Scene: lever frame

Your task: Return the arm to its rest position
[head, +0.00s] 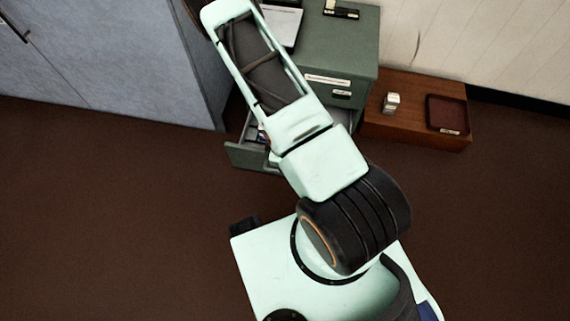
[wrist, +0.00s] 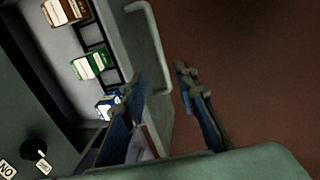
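My arm (head: 265,65) reaches up and away across the head view, over the green cabinet's open drawer. My gripper is hidden in the head view. In the wrist view my gripper (wrist: 160,78) is open, its two dark fingers with blue pads spread apart. I see nothing held between them. The open drawer (wrist: 128,35) lies beyond the fingers, with its pale bar handle (wrist: 156,45) near the gap. I cannot tell how far the fingers are from the handle. The drawer front also shows in the head view (head: 248,157), partly covered by my arm.
Brown (wrist: 66,12), green (wrist: 90,65) and blue (wrist: 106,105) boxes lie in the drawer. The green cabinet (head: 350,45) stands beside a low wooden unit (head: 415,85) bearing a small white item (head: 391,103) and a dark red tray (head: 447,100). A blue-grey cupboard (head: 130,50) is left. Floor in front is clear.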

